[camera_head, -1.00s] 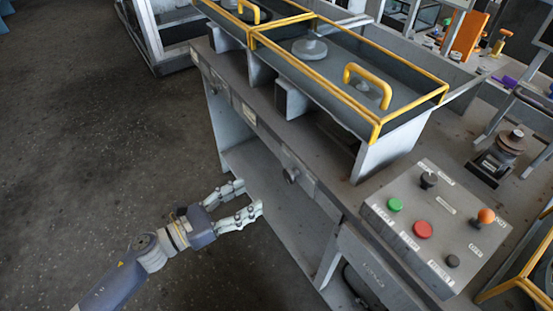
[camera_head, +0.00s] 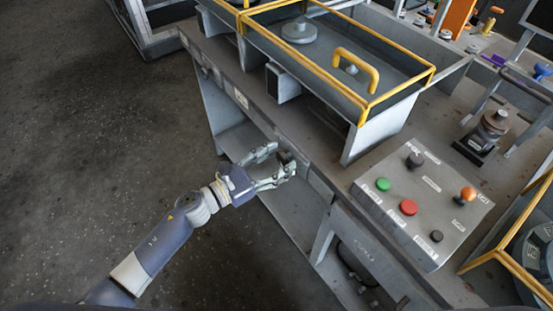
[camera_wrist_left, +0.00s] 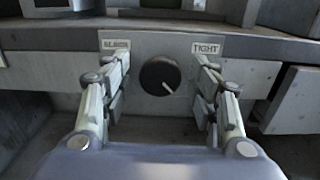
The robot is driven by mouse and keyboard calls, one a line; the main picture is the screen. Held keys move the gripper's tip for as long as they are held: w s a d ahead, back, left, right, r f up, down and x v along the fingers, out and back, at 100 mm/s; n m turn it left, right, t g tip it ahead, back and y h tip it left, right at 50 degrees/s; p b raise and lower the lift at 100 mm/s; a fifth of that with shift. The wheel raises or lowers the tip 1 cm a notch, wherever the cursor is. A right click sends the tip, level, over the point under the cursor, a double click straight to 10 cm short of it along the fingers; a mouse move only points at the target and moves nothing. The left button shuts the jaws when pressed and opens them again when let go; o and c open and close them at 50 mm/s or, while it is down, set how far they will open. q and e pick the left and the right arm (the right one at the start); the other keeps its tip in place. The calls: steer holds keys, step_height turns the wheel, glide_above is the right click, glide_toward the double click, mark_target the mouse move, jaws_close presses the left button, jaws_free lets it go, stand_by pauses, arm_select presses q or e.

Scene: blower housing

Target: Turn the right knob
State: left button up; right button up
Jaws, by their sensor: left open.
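A round dark knob (camera_wrist_left: 160,76) with a pale pointer mark sits on a grey front plate of the bench, between two labels. The right label (camera_wrist_left: 207,48) reads "TIGHT"; the left label (camera_wrist_left: 116,44) is hard to read. The pointer is turned toward the lower right. My left gripper (camera_head: 282,160) is open at the bench front. In the left wrist view its fingers (camera_wrist_left: 162,74) stand on either side of the knob, with gaps visible at both sides. In the head view the knob (camera_head: 288,156) is largely hidden by the fingers. My right gripper is not in view.
A control box (camera_head: 423,200) with green, red, black and orange controls stands on the bench to the right. A yellow-framed guard (camera_head: 402,88) with a yellow handle (camera_head: 357,67) is above the knob. Open floor (camera_head: 90,150) lies to the left.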

arm_select(q)
steer(key=shift+c, duration=0.2)
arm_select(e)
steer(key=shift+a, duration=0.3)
arm_select(q)
steer(key=c, duration=1)
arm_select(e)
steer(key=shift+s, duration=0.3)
